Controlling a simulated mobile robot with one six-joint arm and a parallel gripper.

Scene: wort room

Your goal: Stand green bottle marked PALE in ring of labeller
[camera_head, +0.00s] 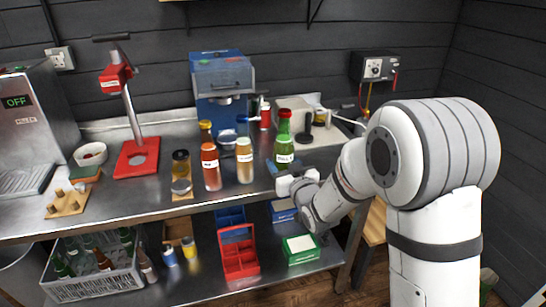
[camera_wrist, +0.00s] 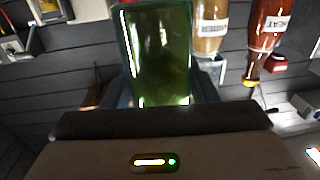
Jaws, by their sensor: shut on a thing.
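A green bottle (camera_head: 284,147) with a red top and a white label stands upright near the right end of the bench; the label is too small to read. My gripper (camera_head: 281,169) is shut on its lower part. The green glass (camera_wrist: 160,50) fills the upper middle of the wrist view, between my fingers. I cannot tell whether its base touches the bench. Behind are a blue machine (camera_head: 222,70) and a cream machine (camera_head: 299,105) with a black knob and a lever. I cannot make out which is the labeller, and no ring shows clearly.
Left of the green bottle stand an orange-red bottle (camera_head: 211,168) and a pale amber bottle (camera_head: 245,160), close by. A red lever stand (camera_head: 135,158) and a dark jar (camera_head: 181,170) are farther left. A crate of bottles (camera_head: 92,285) sits on the lower shelf.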

